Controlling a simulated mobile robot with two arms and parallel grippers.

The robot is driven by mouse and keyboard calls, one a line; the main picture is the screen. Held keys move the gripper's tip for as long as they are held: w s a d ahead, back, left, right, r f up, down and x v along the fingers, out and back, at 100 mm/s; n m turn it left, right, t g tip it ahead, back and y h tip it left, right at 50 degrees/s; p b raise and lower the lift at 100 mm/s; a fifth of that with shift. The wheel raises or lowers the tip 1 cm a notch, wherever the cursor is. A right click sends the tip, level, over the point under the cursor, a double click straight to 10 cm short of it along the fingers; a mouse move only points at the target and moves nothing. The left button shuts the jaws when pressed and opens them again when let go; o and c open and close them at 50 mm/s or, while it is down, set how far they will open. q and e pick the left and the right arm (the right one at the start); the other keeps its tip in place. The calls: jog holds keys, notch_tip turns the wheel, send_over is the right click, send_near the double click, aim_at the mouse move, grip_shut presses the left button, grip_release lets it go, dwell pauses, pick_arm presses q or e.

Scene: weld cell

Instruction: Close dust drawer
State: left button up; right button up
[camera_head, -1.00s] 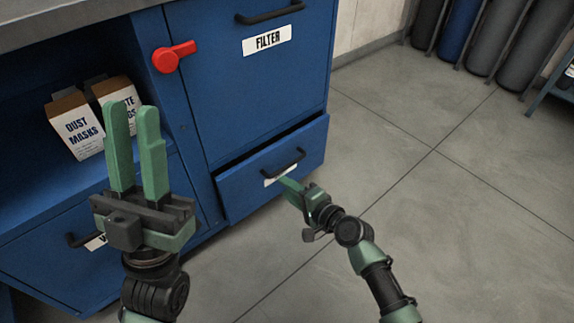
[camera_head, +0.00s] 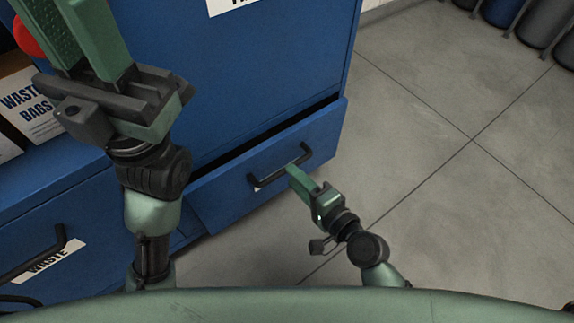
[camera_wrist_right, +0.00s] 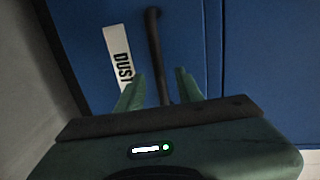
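The dust drawer (camera_head: 322,133) is the low blue drawer of the cabinet. It stands a little open, with a dark gap above its front. Its black bar handle (camera_head: 268,181) also shows in the right wrist view (camera_wrist_right: 154,45), beside a white label (camera_wrist_right: 118,55) reading "DUST". My right gripper (camera_head: 297,175) is at the handle. In the right wrist view its two green fingers (camera_wrist_right: 158,85) are apart, with the handle's end appearing between them; contact cannot be told. My left gripper (camera_head: 68,25) is raised at the upper left, empty, with a gap between its fingers.
A waste drawer (camera_head: 85,225) with a black handle is at the lower left. A waste bags box (camera_head: 28,105) stands on the shelf above it. A red lever (camera_head: 27,38) is partly hidden behind my left gripper. Grey tiled floor (camera_head: 440,200) is clear at right; cylinders (camera_head: 545,20) stand far back.

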jog(key=shift+b+x, duration=0.5)
jog(key=shift+x, duration=1.7)
grip_shut()
jog(key=shift+f, duration=0.1)
